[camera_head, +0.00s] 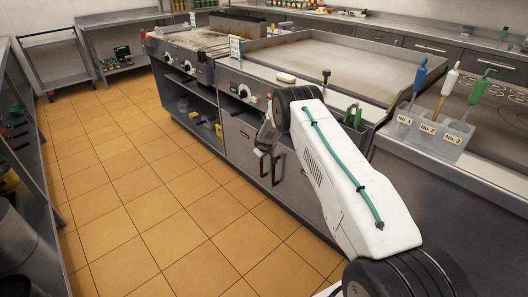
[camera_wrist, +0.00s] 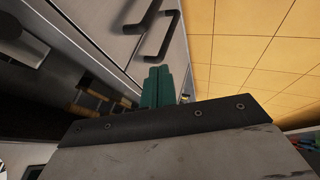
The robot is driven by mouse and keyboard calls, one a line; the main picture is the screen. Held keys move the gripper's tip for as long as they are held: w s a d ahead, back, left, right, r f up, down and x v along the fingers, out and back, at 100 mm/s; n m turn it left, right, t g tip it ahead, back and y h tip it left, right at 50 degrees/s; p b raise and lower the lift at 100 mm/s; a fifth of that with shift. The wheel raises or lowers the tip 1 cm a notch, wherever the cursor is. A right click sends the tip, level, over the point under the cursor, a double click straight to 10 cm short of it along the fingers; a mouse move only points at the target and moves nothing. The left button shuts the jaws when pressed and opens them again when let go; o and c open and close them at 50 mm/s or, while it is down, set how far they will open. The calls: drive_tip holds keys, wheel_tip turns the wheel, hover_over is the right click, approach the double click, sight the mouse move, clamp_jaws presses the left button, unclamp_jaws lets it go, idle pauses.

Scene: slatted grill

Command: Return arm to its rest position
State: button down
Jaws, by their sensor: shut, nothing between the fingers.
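My white arm with a teal cable reaches from the lower right of the head view toward the middle. My gripper (camera_head: 264,149) hangs at its far end, beside the front of the steel cabinet (camera_head: 238,140). The arm and wrist partly hide the cabinet there. In the wrist view the teal fingers of my gripper (camera_wrist: 160,86) lie together, shut and empty. Beyond them are the cabinet front with dark bar handles (camera_wrist: 158,35) and the tiled floor. The gap between the fingers and the handles cannot be judged.
A flat griddle (camera_head: 345,65) tops the cabinet, with the slatted grill (camera_head: 203,40) farther left. A clear holder (camera_head: 434,133) with blue, white and green-handled tools stands on the right counter. The orange tiled floor (camera_head: 145,185) is open at left; shelving (camera_head: 18,140) edges it.

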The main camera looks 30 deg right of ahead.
drive_tip(key=shift+v, duration=1.95)
drive_tip(key=s+d+g+h, duration=0.2)
drive_tip(key=s+g, duration=0.2)
drive_tip(key=s, duration=0.6)
drive_tip(key=s+a+r+m+g+y, duration=0.15)
drive_tip(key=s+a+r, duration=0.25)
drive_tip(key=s+r, duration=0.85)
drive_tip(key=s+a+r+m+g, duration=0.2)
drive_tip(key=s+a+r+g, duration=0.15)
drive_tip(key=s+r, duration=0.9)
drive_tip(key=s+a+r+t+y, duration=0.1)
drive_tip(key=s+a+r, duration=0.3)
drive_tip(key=s, duration=0.5)
drive_tip(key=s+a+r+t+y, duration=0.1)
drive_tip(key=s+a+r, duration=0.4)
drive_tip(key=s+r, duration=0.3)
drive_tip(key=s+a+r+t+y, duration=0.2)
drive_tip(key=s+a+r, duration=0.3)
drive_tip(key=s, duration=0.5)
drive_tip(key=shift+s+r, duration=0.35)
drive_tip(key=shift+r, duration=0.7)
